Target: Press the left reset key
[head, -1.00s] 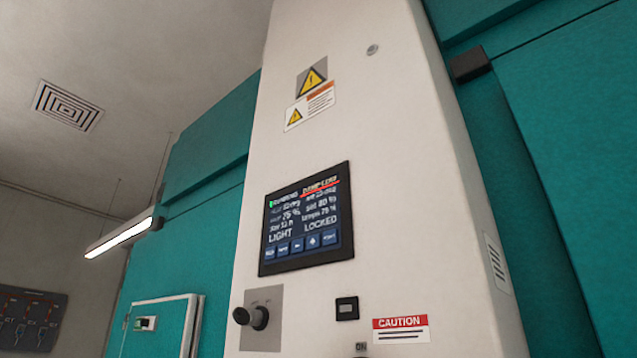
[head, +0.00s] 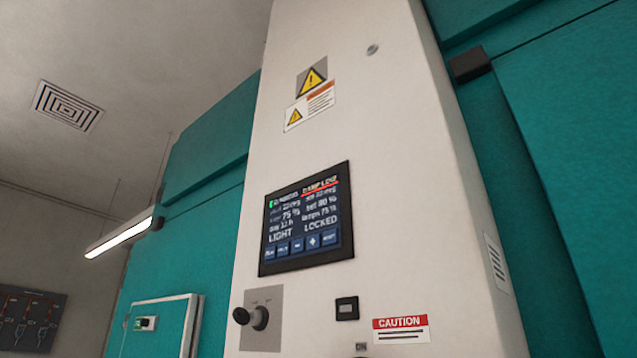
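A dark control screen (head: 307,218) is set in the tall white panel (head: 390,160). It shows readings, a red-underlined line at its top right, and the words LIGHT and LOCKED. A row of several small blue keys (head: 297,245) runs along its bottom. The rightmost key (head: 330,238) seems to be labelled RESET, but the lettering is small and blurred. I cannot tell which key is a left reset key. Neither of my grippers is in view.
Below the screen are a black rotary handle (head: 254,317) on a grey plate, a small black switch (head: 347,309) and a red-and-white CAUTION label (head: 401,329). Teal chamber walls (head: 560,130) flank the panel. A teal door (head: 160,328) is at the lower left.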

